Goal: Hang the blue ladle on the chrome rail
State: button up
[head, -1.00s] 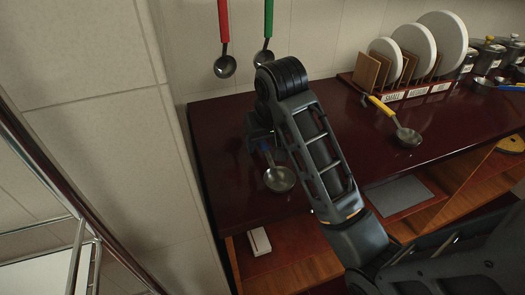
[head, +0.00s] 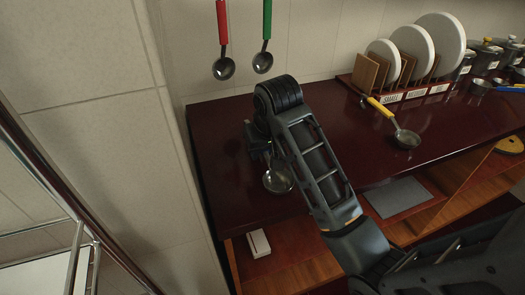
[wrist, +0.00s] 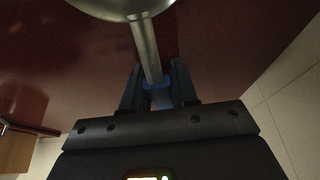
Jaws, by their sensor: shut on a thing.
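The blue ladle shows its metal bowl (head: 278,179) below my gripper (head: 262,146) in the head view, over the left part of the dark red counter. In the wrist view my gripper (wrist: 160,92) is shut on the ladle's blue handle (wrist: 158,87), and the metal stem and bowl (wrist: 122,6) reach away past the fingertips. Most of the handle is hidden by the gripper. The chrome rail itself is not clearly in view. A red-handled ladle (head: 223,40) and a green-handled ladle (head: 265,38) hang against the tiled wall.
A yellow-handled ladle (head: 400,130) lies on the counter (head: 232,190) to the right. A rack with white plates (head: 440,40) and several metal pots (head: 487,52) stand behind it. A small white box (head: 258,243) is on the shelf below. Metal bars stand at the left.

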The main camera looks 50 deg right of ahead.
grip_shut()
jog(key=shift+r, duration=0.55)
jog(key=r, duration=0.2)
jog(key=d+r, duration=0.1)
jog(key=shift+s+r, duration=0.3)
jog(key=shift+r, duration=0.05)
jog(key=s+d+r+p, duration=0.5)
jog(key=s+d+r, duration=0.1)
jog(key=d, duration=0.2)
jog(key=shift+s, duration=0.3)
jog(key=shift+s+d+r, duration=0.1)
